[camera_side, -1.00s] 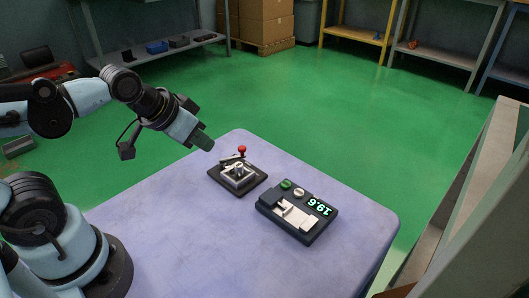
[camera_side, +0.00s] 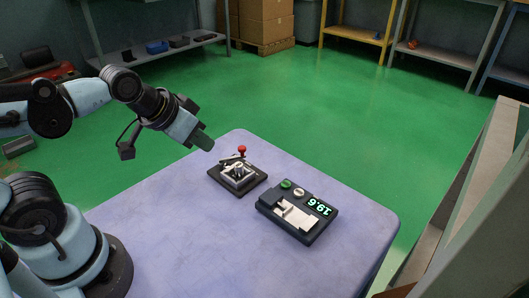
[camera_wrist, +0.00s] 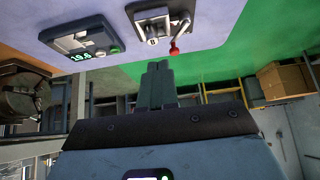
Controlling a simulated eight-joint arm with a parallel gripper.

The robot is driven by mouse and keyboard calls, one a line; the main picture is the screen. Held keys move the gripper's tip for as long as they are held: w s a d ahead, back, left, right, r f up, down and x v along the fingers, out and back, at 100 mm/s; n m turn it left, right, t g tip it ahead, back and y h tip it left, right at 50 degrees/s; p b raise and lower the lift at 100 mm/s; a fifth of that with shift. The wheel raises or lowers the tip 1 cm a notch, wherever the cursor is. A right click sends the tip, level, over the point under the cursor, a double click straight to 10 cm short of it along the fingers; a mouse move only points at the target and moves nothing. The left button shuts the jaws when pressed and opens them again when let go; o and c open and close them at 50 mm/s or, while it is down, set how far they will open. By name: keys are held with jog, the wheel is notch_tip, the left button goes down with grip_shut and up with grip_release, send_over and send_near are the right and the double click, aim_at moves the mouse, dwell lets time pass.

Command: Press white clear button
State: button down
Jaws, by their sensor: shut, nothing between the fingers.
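The black device (camera_side: 297,215) with a lit display reading 19.6 lies on the right part of the cart top. Its white button (camera_side: 299,192) sits beside a green button (camera_side: 286,184), between that one and the display. My gripper (camera_side: 207,144) is shut and empty, in the air above the cart's far left edge, well apart from the device. In the wrist view its fingers (camera_wrist: 157,82) are together.
A toggle clamp on a dark base (camera_side: 238,179), with a red-tipped lever (camera_side: 242,149), stands between my gripper and the device. The front of the purple cart top (camera_side: 210,245) is clear. Shelves and boxes (camera_side: 265,20) are far back.

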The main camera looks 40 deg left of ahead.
dwell(0.6)
jog(key=m+t+h, duration=0.1)
jog(key=m+h, duration=0.3)
jog(key=m, duration=1)
send_over(296, 194)
jog(key=shift+a+f, duration=0.1)
jog(key=shift+f, duration=0.15)
jog(key=shift+f, duration=0.1)
jog(key=shift+f, duration=4.3)
jog(key=shift+f, duration=0.2)
jog(key=shift+f, duration=0.25)
